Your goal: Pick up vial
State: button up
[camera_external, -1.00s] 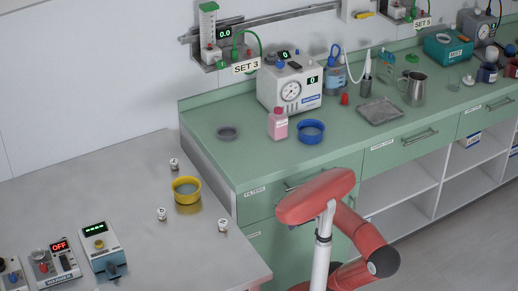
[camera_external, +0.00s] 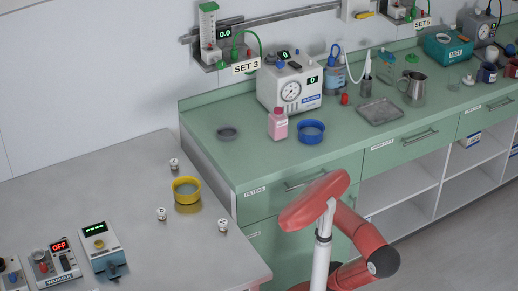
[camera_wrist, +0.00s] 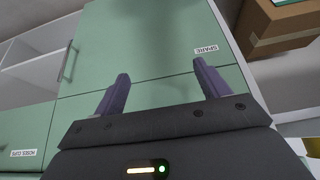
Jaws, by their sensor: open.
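Three small white vials with dark markings stand on the grey table around a yellow bowl: one behind it (camera_external: 174,164), one at front left (camera_external: 161,214), and one at front right (camera_external: 223,225). In the wrist view, my gripper (camera_wrist: 160,88) shows two purple fingers spread wide with nothing between them. They face green cabinet fronts. In the external view my arm is at the lower middle, right of the table, and my gripper is hidden there. No vial can be clearly made out in the wrist view.
The yellow bowl (camera_external: 187,190) sits among the vials. Two devices with displays (camera_external: 103,248) (camera_external: 54,264) stand at the table's front left. The green counter (camera_external: 250,165) holds a pink bottle (camera_external: 278,124), a blue bowl (camera_external: 311,132) and a gauge unit (camera_external: 290,88). A cardboard box (camera_wrist: 280,25) shows in the wrist view.

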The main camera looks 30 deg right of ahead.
dwell(0.4)
jog(key=c, duration=0.5)
jog(key=shift+o, duration=0.2)
